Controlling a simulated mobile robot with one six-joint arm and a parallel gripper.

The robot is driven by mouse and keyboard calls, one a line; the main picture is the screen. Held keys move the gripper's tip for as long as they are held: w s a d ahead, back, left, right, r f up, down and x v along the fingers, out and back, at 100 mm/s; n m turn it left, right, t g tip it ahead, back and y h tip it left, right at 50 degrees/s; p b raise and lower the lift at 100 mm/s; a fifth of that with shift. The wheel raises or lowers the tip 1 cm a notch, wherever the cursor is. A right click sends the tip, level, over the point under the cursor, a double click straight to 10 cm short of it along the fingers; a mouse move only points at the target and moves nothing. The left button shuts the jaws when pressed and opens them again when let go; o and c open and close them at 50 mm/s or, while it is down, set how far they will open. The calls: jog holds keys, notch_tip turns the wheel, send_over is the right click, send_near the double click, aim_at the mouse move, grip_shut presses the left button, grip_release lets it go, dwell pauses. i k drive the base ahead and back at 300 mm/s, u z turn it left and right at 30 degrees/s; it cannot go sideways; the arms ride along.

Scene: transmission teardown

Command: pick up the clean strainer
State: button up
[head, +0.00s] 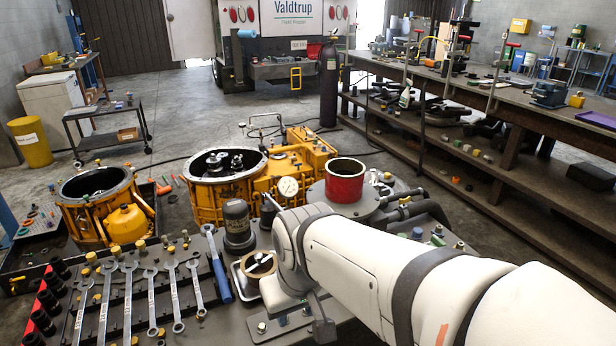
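I cannot pick out the clean strainer with certainty. A round part with a tan rim (249,259) lies in a small metal tray (236,282) on the near bench, just left of my wrist; I cannot tell whether it is the strainer. My white arm reaches in from the lower right, and its wrist is bent down over the bench beside the tray. Of my gripper (320,322) only a dark part shows below the wrist, near a flat metal plate. Its fingers are mostly hidden behind my arm, so I see neither their opening nor anything held.
Several wrenches (151,300) and dark sockets (44,322) lie at the left of the bench. A dark cylindrical filter (237,222) stands behind the tray. A red cylinder (345,180) and yellow transmission housings (222,190) stand beyond. A long workbench (480,92) runs along the right.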

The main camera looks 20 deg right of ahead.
aim_at(384, 191)
jog(key=z, duration=0.15)
jog(key=k, duration=0.5)
jog(key=u, duration=2.5)
jog(key=k, duration=1.55)
jog(key=z, duration=2.6)
jog(key=i, duration=1)
jog(key=z, duration=0.05)
